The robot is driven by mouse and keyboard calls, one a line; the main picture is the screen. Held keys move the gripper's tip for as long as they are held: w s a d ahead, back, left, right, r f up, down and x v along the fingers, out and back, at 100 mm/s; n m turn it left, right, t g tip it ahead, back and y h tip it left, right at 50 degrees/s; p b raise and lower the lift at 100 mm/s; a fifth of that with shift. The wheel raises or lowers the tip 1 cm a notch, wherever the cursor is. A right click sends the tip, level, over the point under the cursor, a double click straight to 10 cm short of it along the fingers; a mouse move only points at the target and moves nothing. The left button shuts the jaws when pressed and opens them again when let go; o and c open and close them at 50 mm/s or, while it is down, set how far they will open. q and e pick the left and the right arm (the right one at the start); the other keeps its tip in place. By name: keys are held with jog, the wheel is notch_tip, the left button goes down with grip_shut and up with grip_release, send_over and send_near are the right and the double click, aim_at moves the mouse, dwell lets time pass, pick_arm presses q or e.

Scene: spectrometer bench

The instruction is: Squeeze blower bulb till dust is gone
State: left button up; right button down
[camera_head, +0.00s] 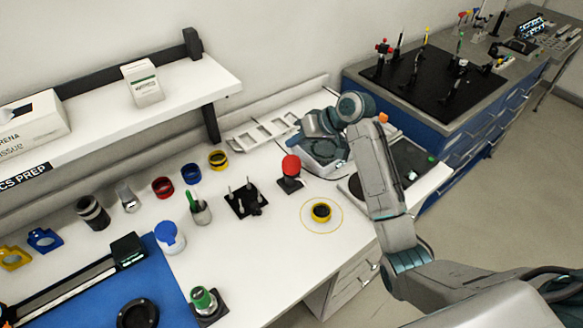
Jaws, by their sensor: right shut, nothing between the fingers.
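A red bulb (291,166), which looks like the blower bulb, stands upright on a small dark base on the white bench. A small black disc with a yellow rim (321,211) lies inside a thin yellow circle drawn on the bench, just in front of the bulb. Dust is too small to make out. My right arm comes in from the right, and my right gripper (297,139) is just behind and above the red bulb, shut and empty. It appears apart from the bulb. My left gripper is not in view.
A black post stand (246,201) and several coloured rings and jars stand left of the bulb. A white tray (262,132) lies behind. A shelf (190,90) overhangs the back left. The bench front around the yellow circle is clear.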

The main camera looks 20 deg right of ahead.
aim_at(290, 159)
notch_tip(290, 159, down, 3)
jog(key=shift+f, duration=0.15)
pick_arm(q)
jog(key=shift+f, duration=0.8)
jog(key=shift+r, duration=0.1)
pick_arm(e)
jog(key=shift+f, duration=0.15)
dwell(1.0)
jog(key=shift+f, duration=0.2)
pick_arm(q)
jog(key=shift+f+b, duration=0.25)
jog(key=shift+b, duration=0.1)
pick_arm(e)
jog(key=shift+f, duration=1)
dwell(0.7)
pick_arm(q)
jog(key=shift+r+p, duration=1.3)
pick_arm(e)
jog(key=shift+r, duration=1.35)
